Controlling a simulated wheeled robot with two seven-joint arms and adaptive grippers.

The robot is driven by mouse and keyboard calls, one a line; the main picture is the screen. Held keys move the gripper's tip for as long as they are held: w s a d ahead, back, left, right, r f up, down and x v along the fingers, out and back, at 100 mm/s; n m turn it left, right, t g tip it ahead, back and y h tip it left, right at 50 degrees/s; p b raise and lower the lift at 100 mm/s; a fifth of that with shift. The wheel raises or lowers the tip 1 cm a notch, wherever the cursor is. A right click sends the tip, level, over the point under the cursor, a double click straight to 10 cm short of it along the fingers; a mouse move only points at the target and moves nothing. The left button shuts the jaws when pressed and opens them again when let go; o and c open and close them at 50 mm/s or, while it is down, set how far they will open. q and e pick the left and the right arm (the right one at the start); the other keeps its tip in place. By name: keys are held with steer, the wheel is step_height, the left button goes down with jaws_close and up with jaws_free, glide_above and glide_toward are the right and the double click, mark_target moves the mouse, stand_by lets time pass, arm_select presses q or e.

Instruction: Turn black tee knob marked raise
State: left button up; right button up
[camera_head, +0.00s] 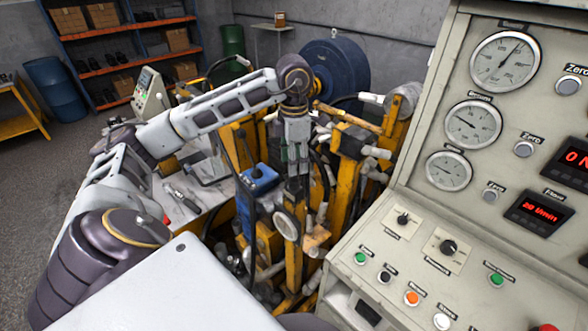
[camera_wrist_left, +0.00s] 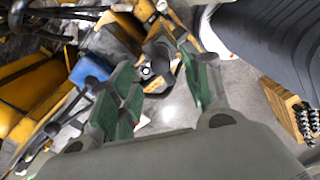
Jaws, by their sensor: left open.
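My left gripper (camera_head: 298,164) reaches over the yellow and blue hydraulic machine (camera_head: 341,175) and points down, its fingers above the pipes and levers. In the left wrist view the gripper (camera_wrist_left: 158,88) is open, with green finger pads apart. A small dark round part (camera_wrist_left: 150,70) shows beyond and between the fingers; I cannot tell whether it is a tee knob. I cannot make out a black tee knob or a raise label in either view. My right gripper is not in view.
A grey control panel (camera_head: 427,205) with gauges, black knobs and coloured buttons stands at the right. A blue drum-shaped part (camera_head: 345,65) is behind the gripper. Shelves with boxes (camera_head: 120,85) and a blue barrel (camera_head: 55,88) stand at the back left.

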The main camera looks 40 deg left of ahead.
arm_select(q)
steer(key=shift+f, duration=1.85)
jaws_close()
jaws_free()
steer(key=shift+r, duration=0.15)
step_height(320, 180, up, 12)
steer(key=shift+f, duration=0.25)
stand_by(1.6)
